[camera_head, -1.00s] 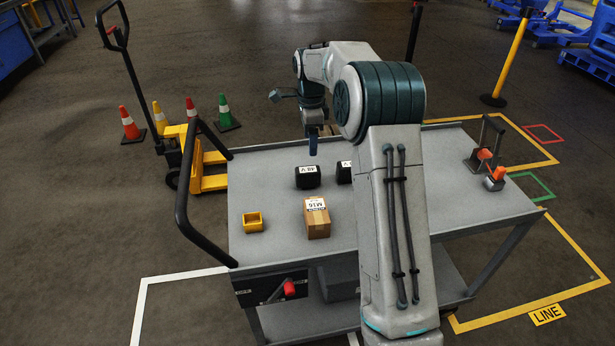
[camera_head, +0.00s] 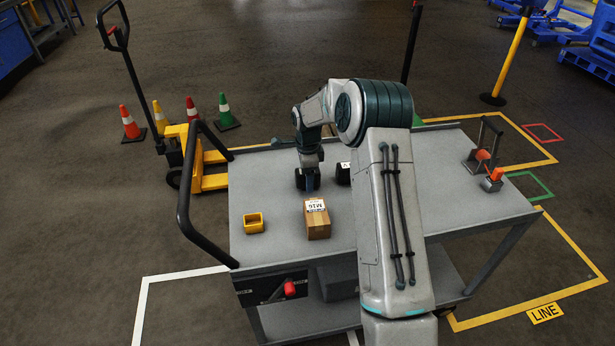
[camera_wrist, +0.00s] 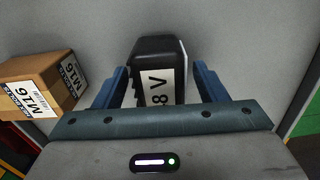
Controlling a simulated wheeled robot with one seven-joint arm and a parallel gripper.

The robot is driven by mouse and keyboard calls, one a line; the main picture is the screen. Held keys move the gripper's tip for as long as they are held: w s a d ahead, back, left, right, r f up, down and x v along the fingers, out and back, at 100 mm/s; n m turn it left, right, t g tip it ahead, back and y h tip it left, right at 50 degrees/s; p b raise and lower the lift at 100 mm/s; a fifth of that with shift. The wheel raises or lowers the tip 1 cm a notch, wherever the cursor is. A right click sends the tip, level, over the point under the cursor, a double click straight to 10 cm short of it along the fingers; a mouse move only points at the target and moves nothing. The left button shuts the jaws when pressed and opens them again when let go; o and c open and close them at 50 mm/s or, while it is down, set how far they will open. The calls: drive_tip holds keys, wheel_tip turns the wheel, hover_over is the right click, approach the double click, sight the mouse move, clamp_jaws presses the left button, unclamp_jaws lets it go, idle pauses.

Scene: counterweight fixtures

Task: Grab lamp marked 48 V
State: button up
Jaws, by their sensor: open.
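A black block with a white label (camera_wrist: 158,70) sits between the fingers of my gripper (camera_wrist: 160,72) in the wrist view. Its label shows "8 V"; the first character is not clear. It looks like a boxy pack, and I cannot tell whether it is a lamp. My gripper is open, with one blue finger on each side of the block, and a gap shows on the right. In the head view my gripper (camera_head: 308,184) hides most of this block. A second black block with a white label (camera_head: 343,175) stands to its right, partly behind my arm.
A cardboard box marked M16 (camera_head: 317,219) stands close in front of the gripper, and left of it in the wrist view (camera_wrist: 38,88). A bracket with an orange part (camera_head: 485,160) stands at the grey table's (camera_head: 450,185) right.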

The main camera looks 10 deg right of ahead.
drive_tip(key=shift+f, duration=0.25)
drive_tip(key=c, duration=1.2)
drive_tip(key=shift+r, duration=0.2)
